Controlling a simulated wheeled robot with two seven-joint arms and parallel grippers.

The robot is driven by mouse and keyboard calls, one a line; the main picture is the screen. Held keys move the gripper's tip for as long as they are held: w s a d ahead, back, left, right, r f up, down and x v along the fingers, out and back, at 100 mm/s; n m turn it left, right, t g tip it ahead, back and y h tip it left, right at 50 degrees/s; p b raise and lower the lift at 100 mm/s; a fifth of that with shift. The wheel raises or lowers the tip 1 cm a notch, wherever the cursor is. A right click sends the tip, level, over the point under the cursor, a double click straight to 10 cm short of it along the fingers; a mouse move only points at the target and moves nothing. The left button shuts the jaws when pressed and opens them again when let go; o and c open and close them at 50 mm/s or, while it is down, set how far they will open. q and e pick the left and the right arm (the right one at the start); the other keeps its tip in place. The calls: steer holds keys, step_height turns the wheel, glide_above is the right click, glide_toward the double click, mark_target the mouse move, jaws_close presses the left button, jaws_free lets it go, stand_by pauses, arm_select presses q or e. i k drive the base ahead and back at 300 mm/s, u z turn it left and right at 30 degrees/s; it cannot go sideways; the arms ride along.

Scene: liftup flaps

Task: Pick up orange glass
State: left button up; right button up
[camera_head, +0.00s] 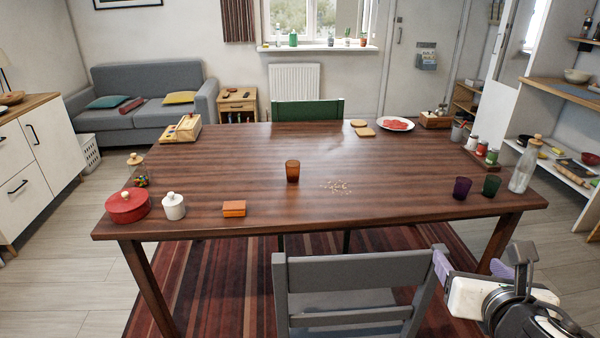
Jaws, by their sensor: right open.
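The orange glass (292,171) stands upright near the middle of the brown wooden table (240,165). It is see-through and nothing touches it. My right gripper (442,264) is at the lower right, by the grey chair's backrest and below the table's front edge. It is open and well away from the orange glass. My left gripper is not in this view.
Crumbs (337,187) lie right of the orange glass. An orange block (234,208), a red pot (128,206) and a white jar (174,206) stand front left. A purple glass (462,188), green glass (491,186) and bottle (524,168) stand right. A grey chair (350,278) stands in front.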

mark_target(293, 172)
steer(key=u, duration=1.75)
steer(key=i, duration=1.65)
steer(key=z, duration=1.65)
steer(key=i, duration=0.5)
steer(key=z, duration=0.1)
